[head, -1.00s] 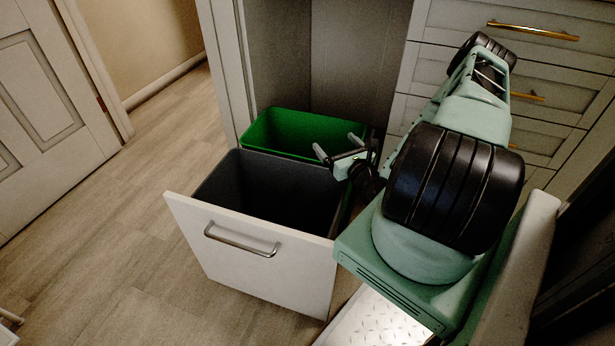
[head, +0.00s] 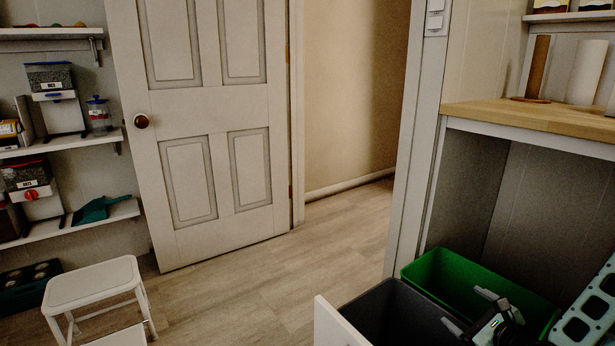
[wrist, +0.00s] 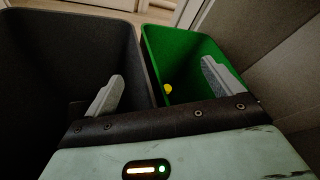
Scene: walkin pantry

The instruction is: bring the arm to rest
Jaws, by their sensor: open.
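My gripper (head: 470,311) is at the lower right of the head view, over the pulled-out bin drawer. Its two grey fingers are spread apart with nothing between them. In the wrist view my gripper (wrist: 158,85) is above the wall between a dark grey bin (wrist: 128,35) and a green bin (wrist: 150,50). A small yellow thing (wrist: 168,88) lies inside the green bin. In the head view the green bin (head: 425,268) stands behind the dark bin (head: 385,305), and my arm (head: 590,310) reaches in from the right edge.
The drawer's white front (head: 335,325) sticks out into the floor. A white step stool (head: 95,285) stands at the left, by a panelled door (head: 215,120) and shelves (head: 75,148). A wooden counter (head: 490,115) is above the bins. The floor (head: 290,260) between is clear.

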